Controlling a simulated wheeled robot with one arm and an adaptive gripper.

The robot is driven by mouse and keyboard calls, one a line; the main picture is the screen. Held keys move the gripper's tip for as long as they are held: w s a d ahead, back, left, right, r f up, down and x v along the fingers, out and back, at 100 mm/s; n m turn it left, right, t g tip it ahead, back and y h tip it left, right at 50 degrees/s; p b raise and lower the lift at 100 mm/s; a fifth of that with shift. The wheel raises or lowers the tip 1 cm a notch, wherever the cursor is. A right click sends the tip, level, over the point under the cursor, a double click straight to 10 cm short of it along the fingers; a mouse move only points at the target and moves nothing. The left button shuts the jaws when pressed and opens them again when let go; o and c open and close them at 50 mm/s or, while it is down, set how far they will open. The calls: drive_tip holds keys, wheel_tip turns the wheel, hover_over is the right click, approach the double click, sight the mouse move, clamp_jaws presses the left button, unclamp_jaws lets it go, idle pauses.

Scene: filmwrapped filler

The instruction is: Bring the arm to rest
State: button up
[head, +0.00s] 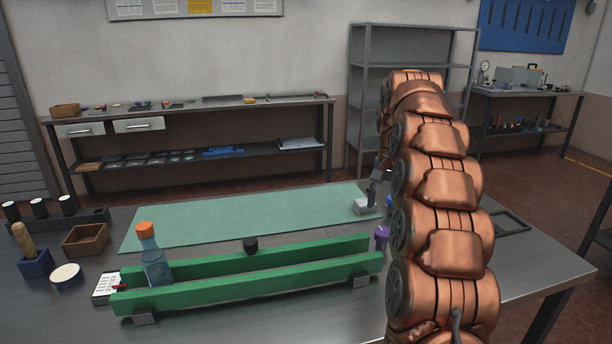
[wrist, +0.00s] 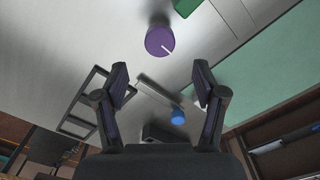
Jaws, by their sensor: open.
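My copper-coloured arm rises on the right side of the head view, in front of the workbench (head: 545,265). My gripper shows in the wrist view (wrist: 162,85) with its two dark fingers spread wide apart and nothing between the tips. In the head view the arm hides most or all of the gripper. In the wrist view, a purple round-topped object (wrist: 160,40) stands beyond the fingertips, apart from them. A blue round object (wrist: 178,117) shows between the fingers, farther off or lower. The purple-topped object also shows in the head view (head: 382,236), just left of my arm.
Green rails (head: 240,286) lie across the bench front, with an orange-capped bottle (head: 154,262) at their left end. A green mat (head: 240,215) lies behind, mostly clear. A brown tray (head: 86,240) sits left. A black frame (head: 510,223) lies right of my arm.

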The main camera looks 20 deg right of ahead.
drive_tip(key=s+a+r+n+p, duration=0.2)
drive_tip(key=s+a+n, duration=0.1)
drive_tip(key=s+a, duration=0.45)
drive_tip(key=s+a+r+n+p, duration=0.2)
drive_tip(key=s+a, duration=0.4)
drive_tip(key=a, duration=0.2)
drive_tip(key=s+a+f+n+p, duration=0.1)
drive_tip(key=s+a+f, duration=0.1)
drive_tip(key=s, duration=0.6)
drive_tip(key=s+a+f+n+g+p, duration=0.1)
drive_tip(key=s+a+f+n+p, duration=0.1)
drive_tip(key=s, duration=0.6)
drive_tip(key=s+a+f+n+p, duration=0.1)
drive_tip(key=s+a, duration=0.3)
drive_tip(key=s, duration=0.4)
drive_tip(key=shift+s+a+f+n+g+p, duration=0.3)
drive_tip(key=shift+f+n+g+p, duration=0.1)
drive_tip(key=shift+f+n, duration=0.25)
